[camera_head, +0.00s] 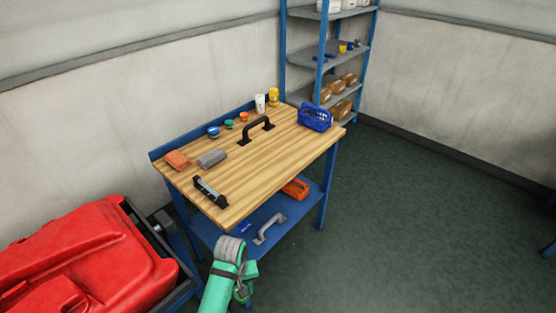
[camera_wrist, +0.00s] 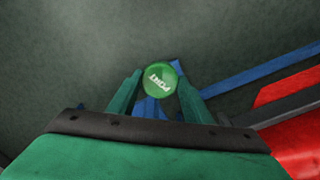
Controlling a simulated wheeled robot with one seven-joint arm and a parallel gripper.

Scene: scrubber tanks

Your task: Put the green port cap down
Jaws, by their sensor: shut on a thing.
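The green port cap (camera_wrist: 160,79) is a round green disc with white lettering on its face. In the wrist view it sits between the two green fingers of my gripper (camera_wrist: 160,85), which is shut on it. Dark floor shows beyond it, with blue frame parts close behind.
The bench's back edge holds a blue cap (camera_head: 213,132), a teal cap (camera_head: 229,123) and an orange cap (camera_head: 244,117). A black handle (camera_head: 256,130) and blue basket (camera_head: 315,118) stand nearby. The front right top is clear. A red tank (camera_head: 85,255) is at left.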

